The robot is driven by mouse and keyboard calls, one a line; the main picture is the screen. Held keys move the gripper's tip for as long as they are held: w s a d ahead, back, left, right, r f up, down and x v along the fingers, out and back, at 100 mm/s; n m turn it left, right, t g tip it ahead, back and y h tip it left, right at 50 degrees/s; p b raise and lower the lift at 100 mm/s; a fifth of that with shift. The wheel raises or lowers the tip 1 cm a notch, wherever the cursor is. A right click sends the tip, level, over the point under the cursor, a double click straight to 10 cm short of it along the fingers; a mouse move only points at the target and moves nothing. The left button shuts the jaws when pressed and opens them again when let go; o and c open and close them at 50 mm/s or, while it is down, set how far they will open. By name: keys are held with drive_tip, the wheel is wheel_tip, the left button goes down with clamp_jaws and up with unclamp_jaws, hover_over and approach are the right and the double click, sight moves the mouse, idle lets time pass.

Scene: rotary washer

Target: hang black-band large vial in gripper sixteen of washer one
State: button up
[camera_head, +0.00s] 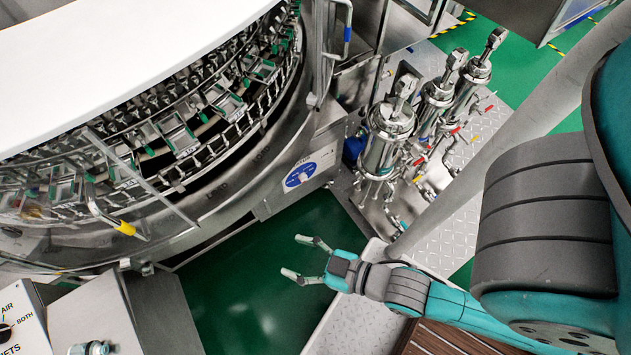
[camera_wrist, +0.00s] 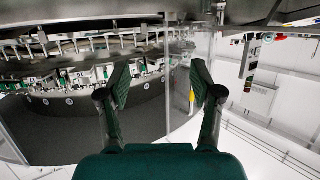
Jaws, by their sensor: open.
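The washer (camera_head: 215,185) is a large round steel machine at the upper left of the head view, with rows of small grippers along its curved rim. Numbered washer grippers (camera_head: 180,140) face outward; the numbers are too small to read surely. The wrist view shows the rim's clamps (camera_wrist: 85,76) at the left, beyond my fingers. My gripper (camera_head: 299,258) is open and empty above the green floor, right of and below the washer, apart from it. It also shows in the wrist view (camera_wrist: 163,85), with nothing between its fingers. I cannot make out a black-band large vial in either view.
Steel filter housings (camera_head: 388,140) with valves stand right of the washer. A clear guard with a yellow-tipped handle (camera_head: 123,227) fronts the rim at the left. A control box (camera_head: 18,325) is at lower left. A grey tray (camera_head: 350,325) lies below my wrist. Green floor (camera_head: 235,285) is clear.

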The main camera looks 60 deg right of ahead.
drive_tip(key=s+d+r+m+h, duration=0.2)
drive_tip(key=s+d+r, duration=0.2)
drive_tip(key=s, duration=0.5)
drive_tip(key=shift+d+r+t+h, duration=0.35)
drive_tip(key=shift+r+t+h, duration=0.05)
drive_tip(key=shift+r, duration=0.05)
drive_tip(key=shift+o, duration=0.5)
drive_tip(key=shift+s+d+r, duration=0.1)
drive_tip(key=shift+s+r, duration=0.15)
drive_tip(key=shift+s, duration=0.05)
